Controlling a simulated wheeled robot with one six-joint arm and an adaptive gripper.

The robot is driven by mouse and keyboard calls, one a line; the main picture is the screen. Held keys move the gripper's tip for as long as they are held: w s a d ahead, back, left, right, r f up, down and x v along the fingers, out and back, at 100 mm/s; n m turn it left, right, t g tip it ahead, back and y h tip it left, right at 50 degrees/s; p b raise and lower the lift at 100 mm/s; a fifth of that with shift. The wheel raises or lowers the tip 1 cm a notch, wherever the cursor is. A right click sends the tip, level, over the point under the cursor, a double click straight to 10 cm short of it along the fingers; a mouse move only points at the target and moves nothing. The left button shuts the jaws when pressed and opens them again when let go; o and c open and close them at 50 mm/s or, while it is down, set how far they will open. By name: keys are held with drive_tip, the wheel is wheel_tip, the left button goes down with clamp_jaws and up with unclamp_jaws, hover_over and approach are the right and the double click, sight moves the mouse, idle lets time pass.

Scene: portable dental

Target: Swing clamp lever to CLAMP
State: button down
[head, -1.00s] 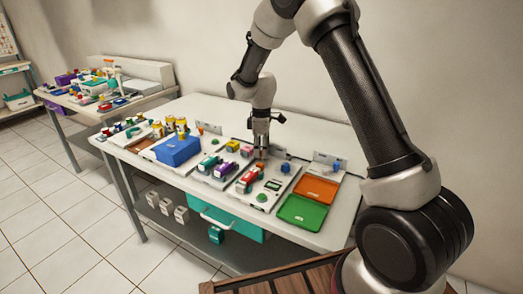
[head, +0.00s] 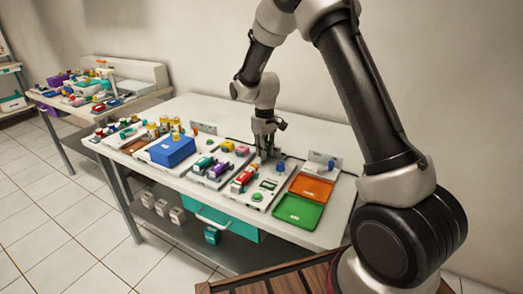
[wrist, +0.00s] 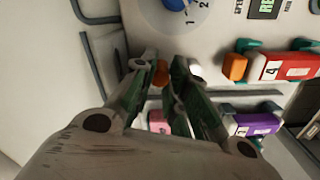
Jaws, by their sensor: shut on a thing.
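My gripper (head: 267,156) is low over the back of the white panel that carries the red cartridge (head: 243,179). In the wrist view, the fingers of my gripper (wrist: 163,64) are shut around a small orange knob (wrist: 161,75), which appears to be the lever's end. The lever's shaft and any CLAMP marking are hidden by the fingers. The red cartridge, labelled 4 (wrist: 285,67), lies to the right between teal holders, with another orange piece at its near end. A blue dial (wrist: 174,4) with numbers is at the top of the wrist view.
A purple cartridge (head: 222,168) and a green one (head: 203,162) lie on the panel to the left. A blue box (head: 172,150) stands farther left. An orange tray (head: 311,188) and a green tray (head: 300,210) lie to the right.

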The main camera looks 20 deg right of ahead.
sight(268, 163)
drive_tip(key=m, duration=0.1)
drive_tip(key=s+m, duration=0.1)
drive_tip(key=m, duration=0.1)
drive_tip(key=d+m, duration=0.1)
drive_tip(key=m, duration=0.1)
drive_tip(key=shift+s, duration=0.3)
drive_tip(key=shift+m, duration=0.3)
drive_tip(key=c, duration=1.3)
unclamp_jaws()
drive_tip(key=shift+c, duration=0.2)
wheel_tip(268, 163, up, 12)
